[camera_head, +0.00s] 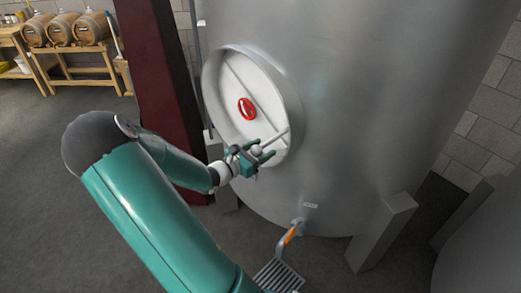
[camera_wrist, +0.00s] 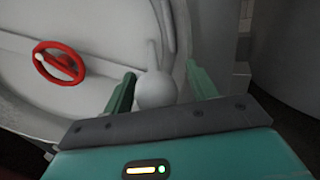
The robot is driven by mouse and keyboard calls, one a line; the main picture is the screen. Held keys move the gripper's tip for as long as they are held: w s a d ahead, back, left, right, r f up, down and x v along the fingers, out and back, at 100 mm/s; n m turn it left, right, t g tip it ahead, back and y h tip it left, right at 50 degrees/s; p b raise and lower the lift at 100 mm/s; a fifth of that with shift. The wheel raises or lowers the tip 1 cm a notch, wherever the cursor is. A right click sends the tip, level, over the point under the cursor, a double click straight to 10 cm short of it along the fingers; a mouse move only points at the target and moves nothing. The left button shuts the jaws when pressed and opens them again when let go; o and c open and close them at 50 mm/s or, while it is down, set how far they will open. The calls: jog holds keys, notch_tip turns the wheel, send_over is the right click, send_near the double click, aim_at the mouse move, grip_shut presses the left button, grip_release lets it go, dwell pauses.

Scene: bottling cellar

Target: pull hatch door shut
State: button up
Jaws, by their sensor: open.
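The hatch door (camera_head: 229,107) is a round, pale disc in a raised ring on the side of the big metal tank (camera_head: 380,90). A red handwheel (camera_head: 247,109) sits near its middle. I cannot tell how far the door stands from its seat. A pale bar handle (camera_head: 277,138) ends in a round knob, which shows in the wrist view (camera_wrist: 156,91). My gripper (camera_head: 259,152) is at the lower right of the door. Its green fingers are open, one on each side of the knob. I cannot tell whether they touch it.
A valve with an orange handle (camera_head: 290,235) sticks out low on the tank, above a floor grate (camera_head: 277,276). A dark red column (camera_head: 160,80) stands left of the tank. Barrels (camera_head: 91,27) lie on a wooden rack at the back left. Grey floor is free at left.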

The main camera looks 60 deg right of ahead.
jog(key=shift+w+a, duration=0.25)
jog(key=shift+a, duration=0.05)
jog(key=v, duration=1.3)
